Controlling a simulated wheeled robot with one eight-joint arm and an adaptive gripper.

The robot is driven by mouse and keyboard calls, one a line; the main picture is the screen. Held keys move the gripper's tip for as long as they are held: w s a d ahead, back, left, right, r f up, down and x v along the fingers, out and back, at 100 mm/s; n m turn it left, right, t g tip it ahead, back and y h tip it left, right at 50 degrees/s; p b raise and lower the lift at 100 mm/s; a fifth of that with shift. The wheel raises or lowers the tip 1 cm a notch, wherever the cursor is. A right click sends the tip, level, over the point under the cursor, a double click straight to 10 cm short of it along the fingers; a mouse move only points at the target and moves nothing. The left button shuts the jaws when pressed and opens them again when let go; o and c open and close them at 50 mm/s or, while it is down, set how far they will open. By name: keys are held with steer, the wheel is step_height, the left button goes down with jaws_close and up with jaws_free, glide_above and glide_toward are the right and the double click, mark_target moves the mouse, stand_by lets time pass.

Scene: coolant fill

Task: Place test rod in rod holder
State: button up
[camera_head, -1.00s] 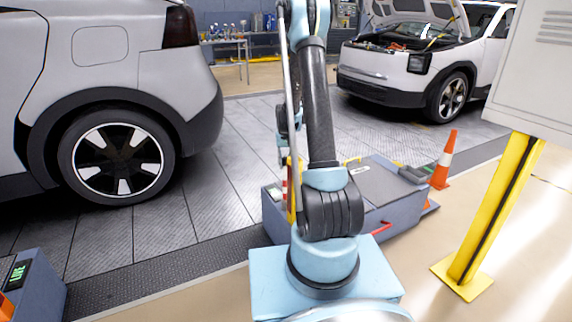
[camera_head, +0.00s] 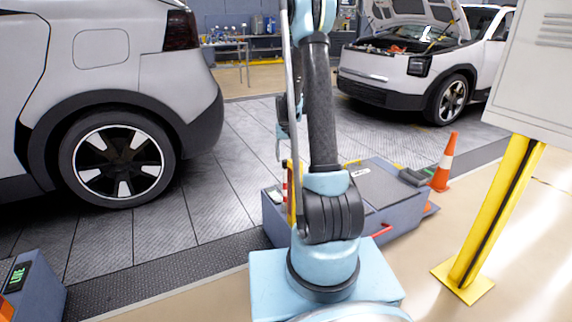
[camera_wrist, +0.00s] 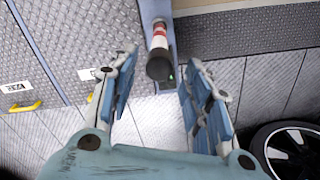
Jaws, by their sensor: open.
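The test rod, a striped red and white cylinder with a black end (camera_wrist: 159,66), shows in the wrist view against a narrow grey-blue strip. In the head view a small red and white striped piece (camera_head: 285,183), likely the same rod, stands at the left end of the grey cart. My gripper (camera_wrist: 161,62) is open, with one finger on each side of the rod's black end in the picture. I see no clear contact, and cannot tell the depth between them. In the head view the gripper (camera_head: 280,150) hangs left of my arm, partly hidden. I cannot make out the rod holder.
The grey cart (camera_head: 375,190) has a red handle and stands behind my arm. A traffic cone (camera_head: 443,165) and a yellow post (camera_head: 495,210) are to the right. A white car (camera_head: 110,60) fills the left; another (camera_head: 405,65), hood up, stands behind.

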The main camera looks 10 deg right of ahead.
step_height(320, 180, up, 6)
steer(key=s+r+t, duration=0.1)
steer(key=s+r, duration=0.5)
steer(key=s, duration=0.6)
steer(key=s+r, duration=0.6)
steer(key=s, duration=0.5)
steer(key=s+f, duration=0.3)
steer(key=s, duration=0.7)
steer(key=s+f+n+t, duration=0.1)
steer(key=s+f, duration=0.3)
steer(key=s, duration=0.7)
steer(key=shift+d+f, duration=0.2)
steer(key=shift+f, duration=0.1)
